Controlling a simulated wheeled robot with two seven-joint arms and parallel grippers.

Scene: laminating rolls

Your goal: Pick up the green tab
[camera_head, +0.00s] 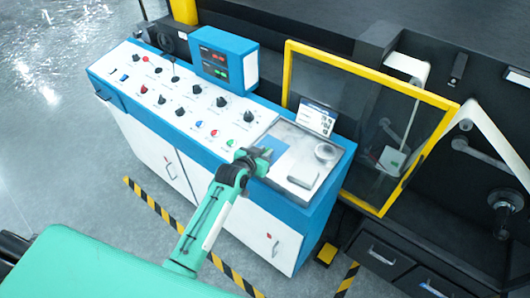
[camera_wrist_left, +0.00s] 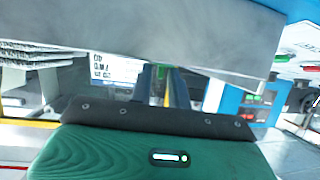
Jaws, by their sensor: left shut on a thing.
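My left gripper (camera_head: 262,155) reaches the front edge of the control desk, beside the blue sheet on the grey tray. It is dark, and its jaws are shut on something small. In the left wrist view its two dark fingers (camera_wrist_left: 163,88) stand close together at the middle. A small green patch (camera_wrist_left: 162,72) shows between them and looks like the green tab, mostly hidden by the fingers. In the head view the jaws hide what they hold. My right gripper is in neither view.
The blue-and-white desk (camera_head: 155,92) carries knobs and coloured buttons. A grey tray (camera_head: 301,184) lies right of the gripper, with a small card stand (camera_head: 317,118) behind it. A yellow-framed clear door (camera_head: 287,75) stands farther right. Open floor (camera_head: 60,120) lies at left.

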